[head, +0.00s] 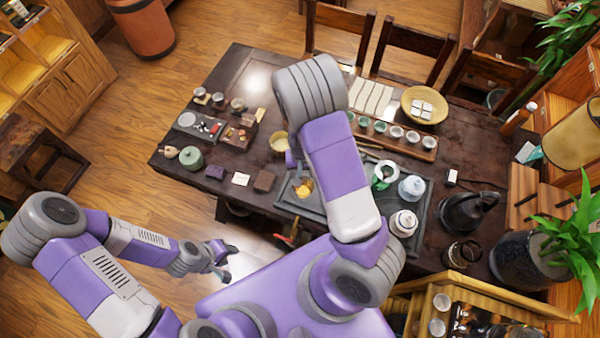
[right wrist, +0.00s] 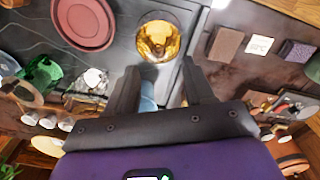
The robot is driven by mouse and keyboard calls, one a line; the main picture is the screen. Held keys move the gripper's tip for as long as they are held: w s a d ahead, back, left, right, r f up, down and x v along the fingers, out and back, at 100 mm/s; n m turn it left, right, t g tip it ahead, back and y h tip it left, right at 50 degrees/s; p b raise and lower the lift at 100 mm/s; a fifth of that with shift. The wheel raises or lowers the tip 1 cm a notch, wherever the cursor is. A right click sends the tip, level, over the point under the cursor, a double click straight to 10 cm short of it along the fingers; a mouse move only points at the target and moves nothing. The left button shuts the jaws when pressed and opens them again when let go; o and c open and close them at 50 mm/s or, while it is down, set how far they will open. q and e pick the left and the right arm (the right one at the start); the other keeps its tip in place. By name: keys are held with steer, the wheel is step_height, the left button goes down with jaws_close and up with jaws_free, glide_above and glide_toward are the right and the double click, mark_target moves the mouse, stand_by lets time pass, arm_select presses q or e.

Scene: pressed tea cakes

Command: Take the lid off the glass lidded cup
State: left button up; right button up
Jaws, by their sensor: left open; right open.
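A clear glass piece (right wrist: 88,85), which looks like the glass lidded cup, stands left of my right gripper in the right wrist view. Its lid is too small and blurred to tell apart. In the head view my right arm seems to cover it. My right gripper (right wrist: 160,75) is open and empty, pointing down over the dark tea tray (right wrist: 122,60). A glass of amber tea (right wrist: 158,40) lies just past its fingertips; it also shows in the head view (head: 303,187). My left gripper (head: 217,262) is open and empty, off the table's front edge.
A green piece (right wrist: 42,70) is left of the clear glass, and a red-brown round dish (right wrist: 85,22) is above it. A bluish-white jar (head: 411,187) and a white jar (head: 403,223) stand at the tray's right. A dark kettle (head: 468,212) stands further right.

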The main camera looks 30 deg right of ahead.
mark_target(303, 184)
steer(key=shift+w+d+r, duration=0.1)
steer(key=shift+w+r, duration=0.2)
steer(key=f, duration=0.4)
steer(key=f+b, duration=0.1)
steer(key=f, duration=0.2)
steer(key=shift+s+f, duration=0.1)
steer(key=shift+s, duration=0.25)
jaws_close()
